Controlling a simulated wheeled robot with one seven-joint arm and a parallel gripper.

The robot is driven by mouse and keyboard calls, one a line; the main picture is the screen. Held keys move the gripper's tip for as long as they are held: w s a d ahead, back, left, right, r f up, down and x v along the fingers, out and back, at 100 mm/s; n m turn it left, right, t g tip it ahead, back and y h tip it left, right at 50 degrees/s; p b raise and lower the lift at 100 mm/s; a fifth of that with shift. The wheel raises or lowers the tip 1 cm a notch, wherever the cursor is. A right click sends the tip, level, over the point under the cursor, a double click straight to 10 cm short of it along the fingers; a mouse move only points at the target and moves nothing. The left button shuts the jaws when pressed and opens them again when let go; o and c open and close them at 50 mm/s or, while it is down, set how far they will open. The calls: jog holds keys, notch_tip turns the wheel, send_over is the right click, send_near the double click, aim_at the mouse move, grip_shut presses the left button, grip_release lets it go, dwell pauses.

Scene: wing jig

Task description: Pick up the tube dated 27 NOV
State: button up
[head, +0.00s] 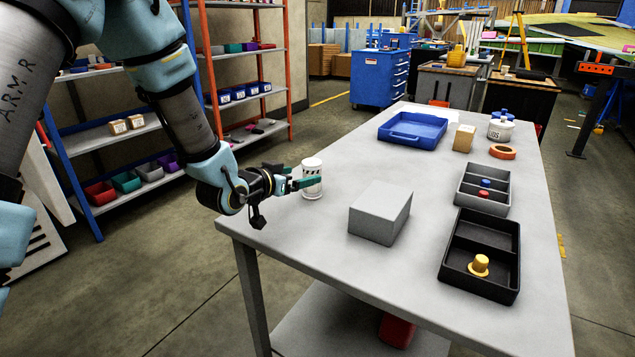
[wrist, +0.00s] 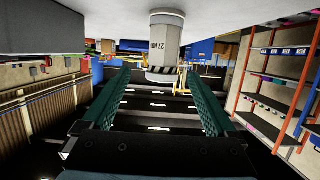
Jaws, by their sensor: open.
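The tube dated 27 NOV (head: 312,188) is a white cylinder standing upright near the table's left edge. In the wrist view, where the scene is upside down, the tube (wrist: 165,45) shows straight ahead with its printed date and a dark striped band. My gripper (head: 304,178) is open at the tube, with one green finger passing in front of it in the head view. In the wrist view the two fingers (wrist: 163,76) lie on either side of the tube's line, with clear gaps. How far the tube is inside the jaws is hard to tell.
On the table, a grey box (head: 379,217) stands to the right of the tube. Further right are a black tray (head: 503,258) with a yellow part, a grey tray (head: 484,205) and an orange ring (head: 502,152). A blue tray (head: 397,135) lies behind. The tabletop around the tube is clear.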

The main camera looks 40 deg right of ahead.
jog(key=shift+x, duration=1.1)
jog(key=shift+w+a+f+p+x, duration=0.1)
jog(key=shift+f+p+x, duration=0.15)
jog(key=shift+x, duration=0.65)
jog(key=shift+w+a+f+p+x, duration=0.15)
jog(key=shift+p+x, duration=0.25)
jog(key=shift+x, duration=0.5)
jog(key=shift+s+f+p+x, duration=0.15)
jog(key=shift+p+x, duration=0.15)
jog(key=shift+x, duration=0.6)
jog(key=shift+w, duration=0.1)
jog(key=shift+c, duration=0.3)
grip_shut()
